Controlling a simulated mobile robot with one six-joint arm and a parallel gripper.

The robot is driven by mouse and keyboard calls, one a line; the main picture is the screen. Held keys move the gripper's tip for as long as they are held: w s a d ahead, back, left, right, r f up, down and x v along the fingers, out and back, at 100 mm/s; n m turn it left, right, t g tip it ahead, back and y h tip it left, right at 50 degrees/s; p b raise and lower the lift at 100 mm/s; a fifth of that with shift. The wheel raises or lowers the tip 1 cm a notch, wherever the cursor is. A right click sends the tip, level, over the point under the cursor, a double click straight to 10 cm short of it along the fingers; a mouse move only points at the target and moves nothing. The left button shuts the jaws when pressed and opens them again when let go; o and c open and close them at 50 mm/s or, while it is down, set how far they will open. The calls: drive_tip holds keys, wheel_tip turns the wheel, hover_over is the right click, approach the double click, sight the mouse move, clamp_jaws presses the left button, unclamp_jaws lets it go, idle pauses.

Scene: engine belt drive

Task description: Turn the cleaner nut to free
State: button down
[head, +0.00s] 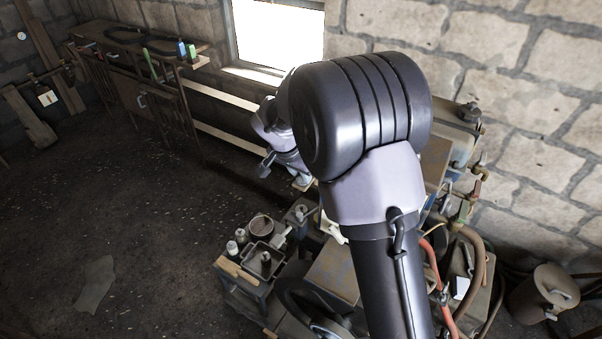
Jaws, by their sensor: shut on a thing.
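My gripper (287,167) shows only in part at the end of my arm, left of the large dark elbow joint in the head view. It points down beside the engine (340,272), near its far left side. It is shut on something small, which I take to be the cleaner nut. The nut itself is too small or hidden to make out, and I cannot tell its angle or whether it is loose. My arm covers much of the engine's middle and its far side.
A small stand (233,271) with cans and bottles stands left of the engine. A workbench (130,75) with tools runs along the back left wall. Red and brown hoses (478,262) and a metal canister (543,294) are at the right.

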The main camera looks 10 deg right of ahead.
drive_tip(key=shift+d+f+n+t+y+b, duration=0.1)
drive_tip(key=shift+n+t+y+b, duration=0.2)
drive_tip(key=shift+n+b, duration=0.65)
drive_tip(key=shift+s+n+y, duration=0.1)
drive_tip(key=shift+n+y, duration=0.2)
drive_tip(key=shift+n, duration=0.65)
drive_tip(key=n, duration=0.1)
drive_tip(key=n+y, duration=0.1)
drive_tip(key=shift+d+r+n+t, duration=0.15)
drive_tip(key=shift+r+n+t, duration=0.05)
drive_tip(key=shift+n+t, duration=0.1)
drive_tip(key=n+y, duration=0.1)
drive_tip(key=n, duration=0.1)
drive_tip(key=shift+d+f+n, duration=0.1)
drive_tip(key=shift+n, duration=0.3)
drive_tip(key=n+y+b, duration=0.1)
drive_tip(key=n, duration=0.1)
drive_tip(key=n+b, duration=0.2)
drive_tip(key=shift+d+f+y, duration=0.15)
drive_tip(key=shift+f+y, duration=0.05)
drive_tip(key=shift+y, duration=0.2)
drive_tip(key=shift+r+n+g+y+b, duration=0.1)
drive_tip(key=shift+n+g+y+b, duration=0.25)
drive_tip(key=shift+n, duration=0.75)
drive_tip(key=shift+r+n+g+y+b, duration=0.1)
drive_tip(key=shift+n+g+y+b, duration=0.25)
drive_tip(key=shift+n, duration=0.75)
drive_tip(key=shift+d+n, duration=0.1)
drive_tip(key=shift+n, duration=0.2)
